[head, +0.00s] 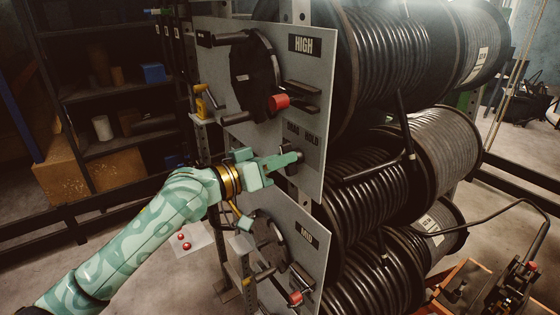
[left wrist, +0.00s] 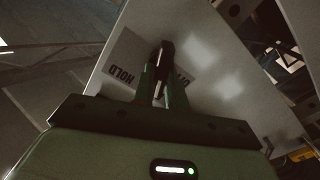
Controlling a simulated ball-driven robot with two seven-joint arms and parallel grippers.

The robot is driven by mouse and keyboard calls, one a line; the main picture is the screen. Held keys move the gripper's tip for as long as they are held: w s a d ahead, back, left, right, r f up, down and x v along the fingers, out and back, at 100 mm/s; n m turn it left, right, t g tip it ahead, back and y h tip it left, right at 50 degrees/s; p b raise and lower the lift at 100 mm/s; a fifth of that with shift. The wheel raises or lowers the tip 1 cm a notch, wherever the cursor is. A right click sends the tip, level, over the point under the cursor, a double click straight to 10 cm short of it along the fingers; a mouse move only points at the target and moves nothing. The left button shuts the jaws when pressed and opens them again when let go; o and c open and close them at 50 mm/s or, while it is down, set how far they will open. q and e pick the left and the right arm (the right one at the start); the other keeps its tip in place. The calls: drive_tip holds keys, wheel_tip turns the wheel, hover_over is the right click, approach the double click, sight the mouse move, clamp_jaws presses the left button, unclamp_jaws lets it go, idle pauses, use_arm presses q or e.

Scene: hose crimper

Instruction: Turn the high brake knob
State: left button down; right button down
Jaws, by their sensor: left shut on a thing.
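The high brake knob (head: 290,148) is a small dark handle on the grey panel marked HIGH (head: 313,90), below the DRAG and HOLD labels. My left gripper (head: 292,160) reaches it from the left, and its fingers cover part of it. In the left wrist view the dark knob (left wrist: 164,55) stands between the two green fingers of my left gripper (left wrist: 162,85), which are shut on it. The HOLD label (left wrist: 122,77) shows left of the fingers there, and the DRAG label is partly hidden behind them. My right gripper is not in view.
Above the knob is a black crank wheel (head: 250,75) with a red handle (head: 279,102). Below is a panel marked MID (head: 307,236) with a similar red handle (head: 295,298). Large hose reels (head: 385,60) fill the space behind the panels. Dark shelves (head: 120,92) stand at the back left.

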use_arm(q)
drive_tip(key=shift+s+d+m+b, duration=0.1)
drive_tip(key=shift+m+b, duration=0.3)
drive_tip(key=shift+m, duration=2.25)
drive_tip(key=shift+s+d+m+b, duration=0.1)
drive_tip(key=shift+m+b, duration=0.25)
drive_tip(key=shift+m, duration=2.3)
drive_tip(key=c, duration=1.4)
unclamp_jaws()
drive_tip(key=shift+c, duration=0.2)
drive_tip(key=b+v, duration=0.3)
drive_tip(key=v, duration=1.3)
drive_tip(key=shift+a, duration=0.15)
